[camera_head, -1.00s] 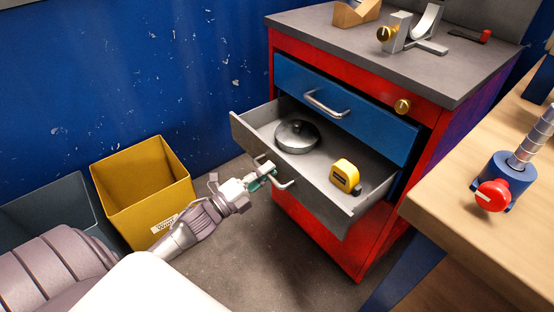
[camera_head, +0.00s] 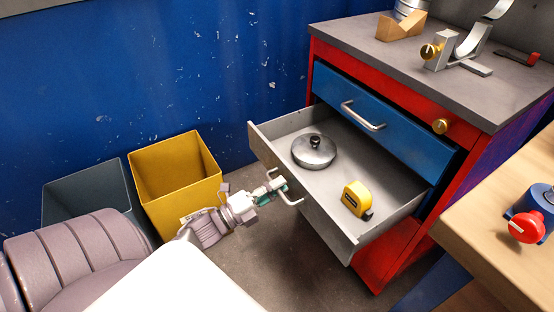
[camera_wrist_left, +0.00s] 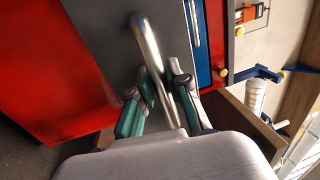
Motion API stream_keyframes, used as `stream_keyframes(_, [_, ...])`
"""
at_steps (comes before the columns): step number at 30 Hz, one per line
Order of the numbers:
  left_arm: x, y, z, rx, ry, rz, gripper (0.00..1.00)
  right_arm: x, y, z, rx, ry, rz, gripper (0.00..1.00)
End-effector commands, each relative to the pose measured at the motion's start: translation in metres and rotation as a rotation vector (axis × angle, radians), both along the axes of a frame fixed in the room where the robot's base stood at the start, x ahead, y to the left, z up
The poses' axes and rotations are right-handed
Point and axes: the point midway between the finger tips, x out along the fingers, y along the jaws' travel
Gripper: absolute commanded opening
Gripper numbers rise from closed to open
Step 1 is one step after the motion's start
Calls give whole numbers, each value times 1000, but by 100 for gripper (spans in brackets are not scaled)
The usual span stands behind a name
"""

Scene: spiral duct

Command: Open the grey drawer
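The grey drawer (camera_head: 330,232) is pulled well out of the red cabinet, below a closed blue drawer (camera_head: 388,130). A round metal lidded pot (camera_head: 313,152) and a yellow tape measure (camera_head: 356,197) lie inside it. My left gripper (camera_head: 277,186) is at the drawer's front, with its fingers around the metal bar handle (camera_head: 293,201). In the left wrist view the handle (camera_wrist_left: 148,42) runs between the green-padded fingers (camera_wrist_left: 163,92), which are closed on it. The drawer front (camera_wrist_left: 95,28) shows behind them. My right gripper is in neither view.
A yellow bin (camera_head: 176,170) and a dark grey bin (camera_head: 85,198) stand left of my left gripper by the blue wall. A wooden bench (camera_head: 490,225) with a red-knobbed blue device stands at right. Grey floor is free before the drawer.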

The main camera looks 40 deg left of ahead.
Motion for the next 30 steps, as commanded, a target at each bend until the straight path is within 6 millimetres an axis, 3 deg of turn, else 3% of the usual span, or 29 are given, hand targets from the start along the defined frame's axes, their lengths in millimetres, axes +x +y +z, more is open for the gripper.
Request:
stream_keyframes(1, [0,0,-1,0,1,0,29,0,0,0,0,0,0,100])
stream_keyframes(3, [0,0,0,0,1,0,40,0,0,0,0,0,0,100])
stream_keyframes(14, [-3,2,-1,0,1,1,40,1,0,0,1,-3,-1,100])
stream_keyframes(17, [-14,5,-4,0,2,1,40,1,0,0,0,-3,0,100])
stream_keyframes(30, [-94,33,-20,0,4,3,40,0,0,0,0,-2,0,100])
